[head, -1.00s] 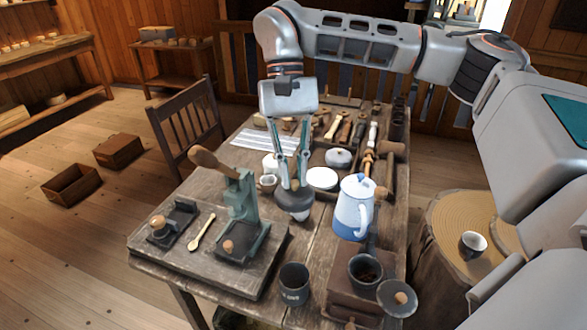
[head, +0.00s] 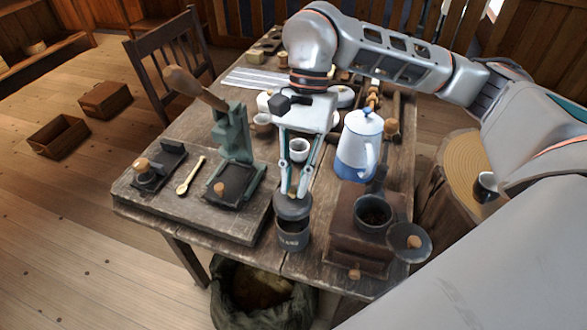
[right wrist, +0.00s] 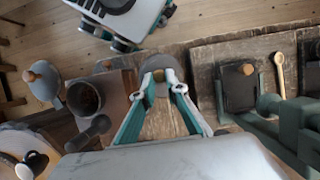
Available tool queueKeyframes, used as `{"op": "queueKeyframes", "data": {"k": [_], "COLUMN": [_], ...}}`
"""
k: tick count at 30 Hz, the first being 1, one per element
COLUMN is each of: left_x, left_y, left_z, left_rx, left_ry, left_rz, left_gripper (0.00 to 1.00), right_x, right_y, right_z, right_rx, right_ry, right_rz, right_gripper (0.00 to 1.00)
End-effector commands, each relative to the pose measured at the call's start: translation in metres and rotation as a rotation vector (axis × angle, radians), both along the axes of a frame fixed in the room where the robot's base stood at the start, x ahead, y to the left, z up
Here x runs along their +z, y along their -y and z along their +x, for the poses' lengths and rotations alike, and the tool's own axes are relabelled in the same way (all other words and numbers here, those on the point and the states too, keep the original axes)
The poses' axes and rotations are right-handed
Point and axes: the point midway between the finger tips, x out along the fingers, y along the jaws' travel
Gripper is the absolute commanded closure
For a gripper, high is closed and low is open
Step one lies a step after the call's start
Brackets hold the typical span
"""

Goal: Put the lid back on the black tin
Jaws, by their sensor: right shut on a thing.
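My right gripper (head: 294,192) is shut on the small wooden knob of the dark grey round lid (head: 293,208). The lid is level, directly over the black tin (head: 292,236), which stands upright near the table's front edge. The lid hides the tin's mouth, and I cannot tell whether the two touch. In the right wrist view the gripper (right wrist: 164,82) closes around the knob, and the lid (right wrist: 163,122) shows below it; the tin is hidden there. My left gripper is not in view.
A wooden coffee grinder (head: 358,236) stands close to the tin's right, with a blue-and-white pot (head: 359,150) behind it. A lever press (head: 232,150) stands on a board to the left. An open sack (head: 262,287) is below the table edge.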

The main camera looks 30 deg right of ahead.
Motion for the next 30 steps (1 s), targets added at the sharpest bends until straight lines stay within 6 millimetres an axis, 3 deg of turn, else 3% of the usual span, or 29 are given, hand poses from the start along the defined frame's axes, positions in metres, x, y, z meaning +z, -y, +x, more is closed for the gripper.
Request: {"op": "queueKeyframes", "data": {"k": [15,21,30], "left_x": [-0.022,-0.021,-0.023], "left_y": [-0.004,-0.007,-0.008], "left_z": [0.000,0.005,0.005], "left_rx": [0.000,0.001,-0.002], "left_ry": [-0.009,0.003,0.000], "left_rz": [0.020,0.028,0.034], "left_gripper": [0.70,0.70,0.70], "right_x": [-0.040,-0.055,-0.062], "right_y": [0.000,0.000,0.000], "right_z": [0.000,0.000,0.000], "right_rx": [0.002,0.002,0.002], "right_ry": [-0.006,-0.004,-0.001], "right_rz": [0.000,-0.001,-0.001], "right_gripper": [1.00,1.00,1.00]}}
